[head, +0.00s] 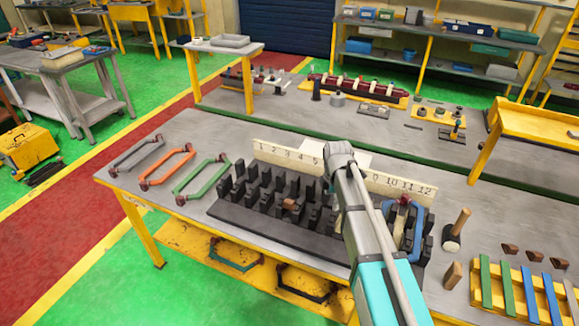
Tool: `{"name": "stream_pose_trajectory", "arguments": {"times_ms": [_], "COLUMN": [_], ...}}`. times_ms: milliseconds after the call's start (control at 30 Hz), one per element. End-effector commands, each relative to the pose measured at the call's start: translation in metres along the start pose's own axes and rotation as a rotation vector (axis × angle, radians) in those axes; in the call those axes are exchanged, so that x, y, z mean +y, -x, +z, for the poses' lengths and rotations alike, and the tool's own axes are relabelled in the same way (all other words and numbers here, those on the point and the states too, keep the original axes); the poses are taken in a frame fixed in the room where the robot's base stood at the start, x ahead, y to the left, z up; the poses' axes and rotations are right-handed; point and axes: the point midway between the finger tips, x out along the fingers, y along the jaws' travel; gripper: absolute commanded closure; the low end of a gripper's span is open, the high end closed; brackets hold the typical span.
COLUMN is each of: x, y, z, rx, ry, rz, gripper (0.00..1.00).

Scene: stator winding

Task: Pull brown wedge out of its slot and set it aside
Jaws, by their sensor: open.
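A brown wedge (290,203) sits among the black upright teeth of the dark slotted stator block (265,230), near the block's middle. The teeth around it partly hide its lower part. My arm crosses in front of the board and the right part of the block, hiding the middle numbers and some slots. My gripper does not show; the arm hides whatever is behind it. A blue coil (417,222) stands in the block's right end.
Grey, orange (166,166) and green (203,175) coils lie left of the block. A mallet (457,226), loose brown wedges (535,256) and a yellow rack of coloured strips (488,282) are at right. Bare bench (200,124) lies behind the coils.

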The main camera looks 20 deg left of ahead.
Motion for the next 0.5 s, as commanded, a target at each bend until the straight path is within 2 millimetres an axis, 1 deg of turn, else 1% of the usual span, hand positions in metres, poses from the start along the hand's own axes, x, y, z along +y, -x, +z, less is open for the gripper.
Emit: {"name": "stream_pose_trajectory", "arguments": {"times_ms": [33, 200, 300, 400, 500], "x": [0.017, 0.053, 0.071, 0.084, 0.092], "y": [0.012, 0.031, 0.040, 0.046, 0.051], "z": [-0.013, -0.054, -0.077, -0.096, -0.109], "rx": [0.000, 0.000, 0.000, 0.000, 0.000], "ry": [0.092, 0.419, 0.590, 0.728, 0.827], "rz": [0.000, 0.000, 0.000, 0.000, 0.000], "gripper": [0.11, 0.11, 0.11, 0.11, 0.11]}}
